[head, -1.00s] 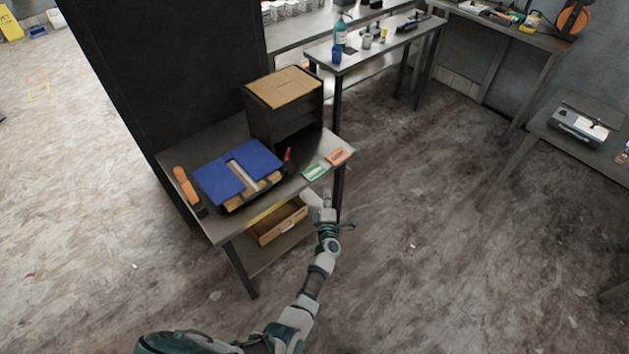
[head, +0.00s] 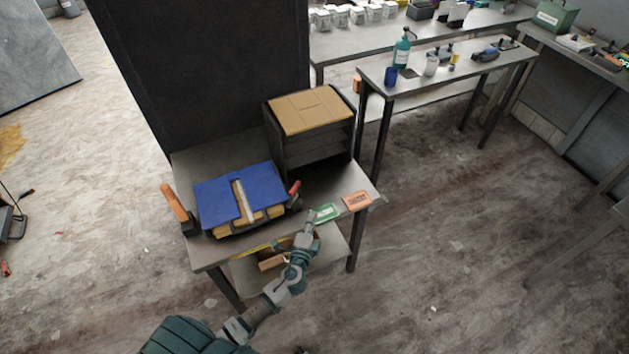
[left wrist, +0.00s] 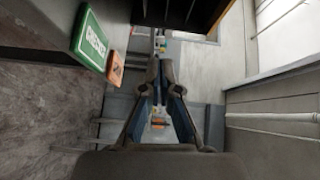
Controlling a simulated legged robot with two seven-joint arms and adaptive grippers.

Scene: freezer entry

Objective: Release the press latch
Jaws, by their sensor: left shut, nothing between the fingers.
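A press with a blue two-part top (head: 232,196) and a tan layer under it sits on the metal table (head: 205,258). An orange handle (head: 174,203) stands at its left side and a small red-tipped lever (head: 294,188) at its right side. I cannot tell which part is the latch. My left gripper (head: 312,217) is at the table's front edge, right of the press and apart from the red lever, close to the green card (head: 326,212). In the left wrist view its fingers (left wrist: 160,62) are shut and empty. My right gripper is out of view.
An orange card (head: 357,201) lies right of the green one. A dark shelf unit with a cardboard top (head: 311,108) stands behind the press. A wooden drawer or box (head: 272,262) is below the tabletop. The floor to the right is clear.

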